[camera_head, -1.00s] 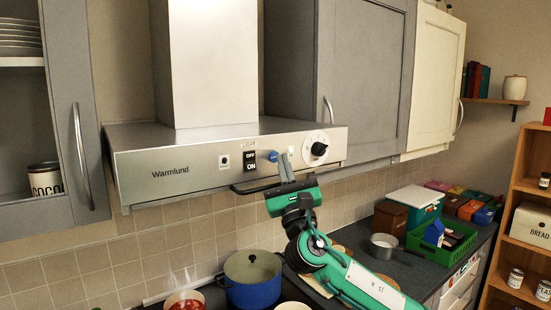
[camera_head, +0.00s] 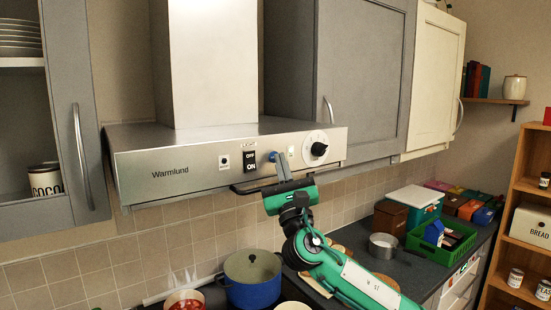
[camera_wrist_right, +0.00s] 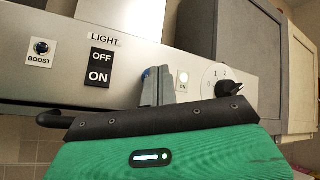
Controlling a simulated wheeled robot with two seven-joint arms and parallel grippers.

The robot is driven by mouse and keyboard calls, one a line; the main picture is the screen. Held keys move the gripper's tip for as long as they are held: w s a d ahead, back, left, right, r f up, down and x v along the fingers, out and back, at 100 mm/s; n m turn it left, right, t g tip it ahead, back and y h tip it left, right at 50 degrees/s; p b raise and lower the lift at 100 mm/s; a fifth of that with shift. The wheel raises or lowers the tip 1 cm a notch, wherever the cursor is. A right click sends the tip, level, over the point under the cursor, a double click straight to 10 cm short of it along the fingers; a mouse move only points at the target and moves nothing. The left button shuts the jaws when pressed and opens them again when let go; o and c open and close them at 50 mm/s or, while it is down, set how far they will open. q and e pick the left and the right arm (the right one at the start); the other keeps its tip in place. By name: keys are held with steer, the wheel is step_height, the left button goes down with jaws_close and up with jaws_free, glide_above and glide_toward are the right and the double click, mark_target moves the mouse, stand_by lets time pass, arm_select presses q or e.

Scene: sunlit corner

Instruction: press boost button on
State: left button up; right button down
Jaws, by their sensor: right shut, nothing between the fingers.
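The Warmlund cooker hood (camera_head: 200,172) has a slanted steel front panel with controls. The boost button (camera_head: 223,161) is a small dark round button on a white plate left of the light switch; in the right wrist view the boost button (camera_wrist_right: 41,47) is labelled BOOST at upper left. My right gripper (camera_head: 283,166) is shut and empty, its fingers pointing up at the panel, right of the boost button and apart from it. In the right wrist view my fingertips (camera_wrist_right: 157,84) partly cover a blue button (camera_wrist_right: 148,73). My left gripper is not in view.
A black ON/OFF light switch (camera_wrist_right: 101,67) lies between my fingers and the boost button. A lit button (camera_wrist_right: 183,77) and a black knob (camera_wrist_right: 231,88) are to the right. Below stand a blue pot (camera_head: 252,290) and a saucepan (camera_head: 382,246).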

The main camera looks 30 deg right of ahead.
steer(key=shift+w, duration=0.15)
steer(key=shift+s, duration=0.65)
steer(key=shift+s+d, duration=0.15)
steer(key=shift+s, duration=1.35)
steer(key=shift+s+d, duration=0.1)
steer(key=shift+s, duration=1.35)
